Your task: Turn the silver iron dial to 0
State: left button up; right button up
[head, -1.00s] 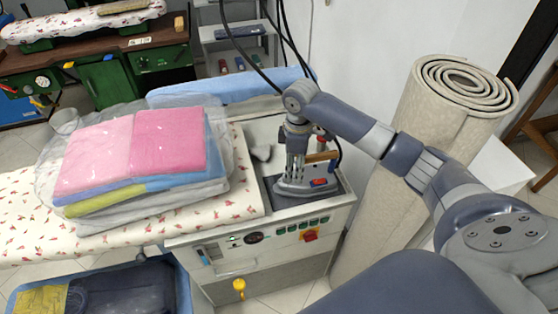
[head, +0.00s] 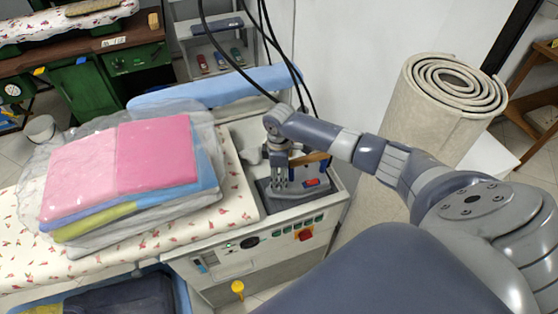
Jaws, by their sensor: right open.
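The silver iron (head: 312,183) stands on a dark rest plate at the right end of the ironing table; its wooden handle (head: 313,158) and a red part on its top show. My right gripper (head: 280,184) points down at the iron's left side, in front of part of it. Its jaws are open, and I cannot tell whether they touch the iron. The dial is too small or hidden to make out. My left gripper is not in view.
Bagged folded laundry (head: 120,165) lies on the flowered ironing board (head: 240,203) to the left. A control panel with a red switch (head: 305,235) faces front. A rolled carpet (head: 440,110) stands at the right. Black cables hang behind my right arm.

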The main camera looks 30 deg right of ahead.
jog(key=shift+s+f, duration=0.2)
jog(key=shift+c, duration=1.1)
jog(key=shift+w, duration=0.1)
grip_shut()
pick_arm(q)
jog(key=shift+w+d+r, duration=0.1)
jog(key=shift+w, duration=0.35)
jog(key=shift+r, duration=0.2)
pick_arm(e)
jog(key=shift+n, duration=2.1)
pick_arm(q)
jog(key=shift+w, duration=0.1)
pick_arm(e)
jog(key=shift+o, duration=1.1)
grip_release()
